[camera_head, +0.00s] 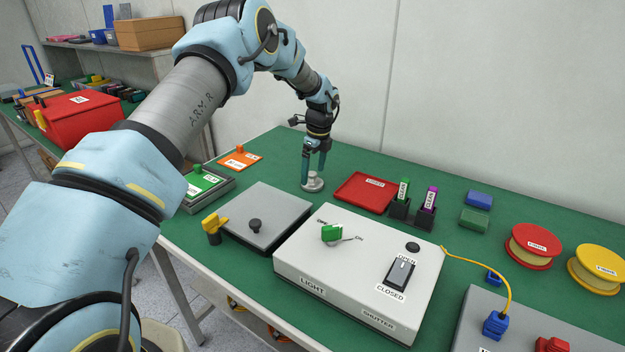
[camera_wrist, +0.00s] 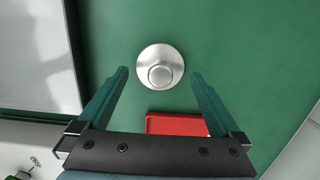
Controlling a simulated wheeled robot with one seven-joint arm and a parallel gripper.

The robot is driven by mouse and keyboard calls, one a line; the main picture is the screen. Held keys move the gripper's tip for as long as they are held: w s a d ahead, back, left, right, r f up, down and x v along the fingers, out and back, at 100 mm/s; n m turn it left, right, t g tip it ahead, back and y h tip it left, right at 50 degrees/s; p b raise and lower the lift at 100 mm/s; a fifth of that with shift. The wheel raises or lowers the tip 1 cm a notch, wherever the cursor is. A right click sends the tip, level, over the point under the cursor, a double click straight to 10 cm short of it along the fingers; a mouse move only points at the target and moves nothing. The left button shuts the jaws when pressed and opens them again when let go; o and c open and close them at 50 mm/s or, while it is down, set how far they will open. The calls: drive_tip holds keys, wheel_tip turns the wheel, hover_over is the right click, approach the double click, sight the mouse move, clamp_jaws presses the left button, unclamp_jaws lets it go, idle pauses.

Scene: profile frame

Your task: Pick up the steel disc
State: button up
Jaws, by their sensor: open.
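The steel disc (camera_head: 313,184) lies on the green table top, with a raised round knob in its middle. In the wrist view the disc (camera_wrist: 147,62) is seen from above, a little beyond the fingertips and between their lines. My gripper (camera_head: 314,163) points down just above the disc in the head view. In the wrist view my gripper (camera_wrist: 159,73) has its two teal fingers spread apart, with nothing held between them. I cannot tell from the frames whether the fingertips reach down beside the knob.
A red tray (camera_head: 365,193) lies right of the disc; green and purple cases stand in black holders (camera_head: 412,213) beyond it. A grey plate with a black knob (camera_head: 262,216) and a light control box (camera_head: 350,268) are in front. Bare green table surrounds the disc.

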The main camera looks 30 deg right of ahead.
sight(312, 173)
drive_tip(key=shift+w+a+f, duration=0.1)
drive_tip(key=shift+w+f, duration=0.05)
drive_tip(key=shift+f, duration=1.15)
drive_tip(key=shift+c, duration=0.4)
clamp_jaws()
wheel_tip(312, 173, up, 10)
drive_tip(key=b, duration=0.2)
drive_tip(key=shift+b, duration=0.35)
